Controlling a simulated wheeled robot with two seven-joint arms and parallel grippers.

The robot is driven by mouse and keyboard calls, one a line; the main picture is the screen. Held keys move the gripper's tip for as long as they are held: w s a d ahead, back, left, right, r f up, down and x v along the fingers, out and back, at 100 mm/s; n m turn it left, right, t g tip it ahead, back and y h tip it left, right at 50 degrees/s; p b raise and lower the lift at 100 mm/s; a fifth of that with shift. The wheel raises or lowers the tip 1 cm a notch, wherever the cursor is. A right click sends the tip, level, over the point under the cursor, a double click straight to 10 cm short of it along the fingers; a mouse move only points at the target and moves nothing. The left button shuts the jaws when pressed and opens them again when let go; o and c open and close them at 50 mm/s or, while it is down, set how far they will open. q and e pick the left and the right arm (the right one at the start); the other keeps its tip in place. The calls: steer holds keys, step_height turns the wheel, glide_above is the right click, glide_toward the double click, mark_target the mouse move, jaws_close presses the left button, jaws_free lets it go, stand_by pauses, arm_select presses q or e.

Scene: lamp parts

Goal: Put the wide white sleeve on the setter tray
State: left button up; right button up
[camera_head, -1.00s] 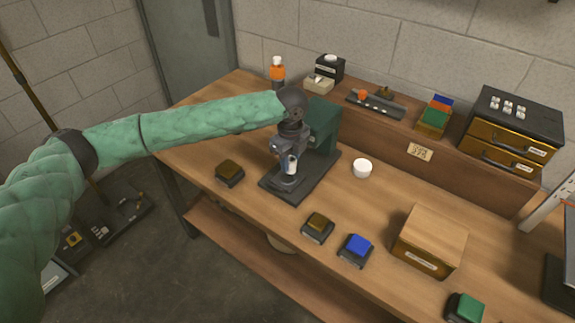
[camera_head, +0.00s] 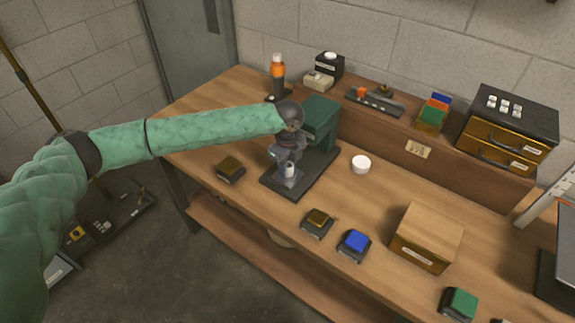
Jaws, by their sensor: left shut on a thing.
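My left gripper (camera_head: 286,158) reaches in from the left and points down in front of the green press (camera_head: 320,120). It is shut on a small white cylinder (camera_head: 288,170), which looks like the white sleeve and is partly hidden by the fingers. The cylinder is upright, low over the press's dark base (camera_head: 318,172); I cannot tell whether it touches. A short, round white piece (camera_head: 361,164) stands on the table right of the press. I cannot tell for sure which part is the setter tray. My right gripper is not in view.
Dark-based blocks with brown (camera_head: 317,217), blue (camera_head: 355,241) and green (camera_head: 462,303) tops line the front edge. A wooden box (camera_head: 428,238) stands at right. The back shelf holds a bottle (camera_head: 278,75), a dark tray (camera_head: 375,103) and a drawer cabinet (camera_head: 507,125).

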mark_target(288, 165)
arm_select(q)
steer(key=shift+f, duration=0.1)
steer(key=o, duration=1.1)
steer(key=shift+c, duration=0.2)
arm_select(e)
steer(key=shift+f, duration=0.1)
arm_select(q)
steer(key=shift+r, duration=0.5)
step_height(288, 165, up, 11)
steer(key=b, duration=0.3)
steer(key=shift+r, duration=0.15)
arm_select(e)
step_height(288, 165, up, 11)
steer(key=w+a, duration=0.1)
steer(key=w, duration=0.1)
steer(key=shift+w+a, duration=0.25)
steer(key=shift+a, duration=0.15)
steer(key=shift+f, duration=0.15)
